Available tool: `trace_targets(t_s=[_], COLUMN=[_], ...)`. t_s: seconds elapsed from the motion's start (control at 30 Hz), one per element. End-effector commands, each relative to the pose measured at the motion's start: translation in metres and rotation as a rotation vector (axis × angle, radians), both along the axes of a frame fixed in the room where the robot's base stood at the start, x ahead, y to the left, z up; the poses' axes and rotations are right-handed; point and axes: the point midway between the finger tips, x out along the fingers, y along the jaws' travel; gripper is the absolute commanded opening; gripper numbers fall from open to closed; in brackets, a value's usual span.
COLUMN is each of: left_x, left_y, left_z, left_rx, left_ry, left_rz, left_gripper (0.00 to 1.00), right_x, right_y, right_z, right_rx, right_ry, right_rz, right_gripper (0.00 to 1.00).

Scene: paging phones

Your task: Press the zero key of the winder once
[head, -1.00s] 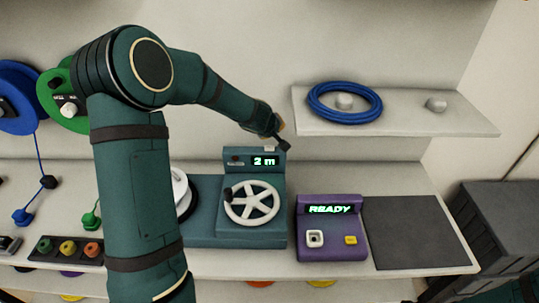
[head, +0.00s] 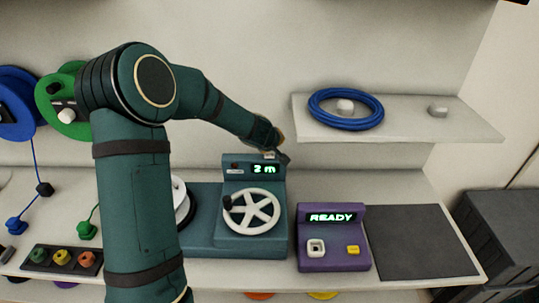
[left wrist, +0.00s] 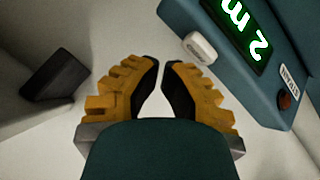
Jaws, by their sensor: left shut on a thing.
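The winder (head: 208,215) is a teal machine with a white spoked hand wheel (head: 252,212) and a green display (head: 264,169) reading 2 m. A small white key (left wrist: 200,47) sits on its housing beside the display in the left wrist view; it shows partly at the top edge in the head view (head: 268,155). I cannot read a marking on it. My left gripper (left wrist: 161,64) has its fingertips almost together, with nothing visible between them. In the head view the left gripper (head: 284,158) is at the housing's upper right corner, close to the key. My right gripper is out of view.
A purple console (head: 333,258) showing READY stands right of the winder, beside a dark mat (head: 420,243). A shelf (head: 470,128) with a blue coil (head: 346,123) hangs above at right. A dark strip with coloured knobs (head: 62,260) lies at left.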

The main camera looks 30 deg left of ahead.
Motion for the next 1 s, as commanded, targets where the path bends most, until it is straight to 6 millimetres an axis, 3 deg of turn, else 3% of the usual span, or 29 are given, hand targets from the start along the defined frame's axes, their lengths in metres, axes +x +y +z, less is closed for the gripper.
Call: trace_targets(t_s=[1.0], left_x=[-0.0001], left_y=[-0.0001], left_z=[-0.0094], left_rx=[0.0], left_ry=[0.0], left_rz=[0.0], left_gripper=[0.0], right_x=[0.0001], right_y=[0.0], right_z=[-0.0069], right_rx=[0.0], right_ry=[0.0], right_rz=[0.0], right_gripper=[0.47])
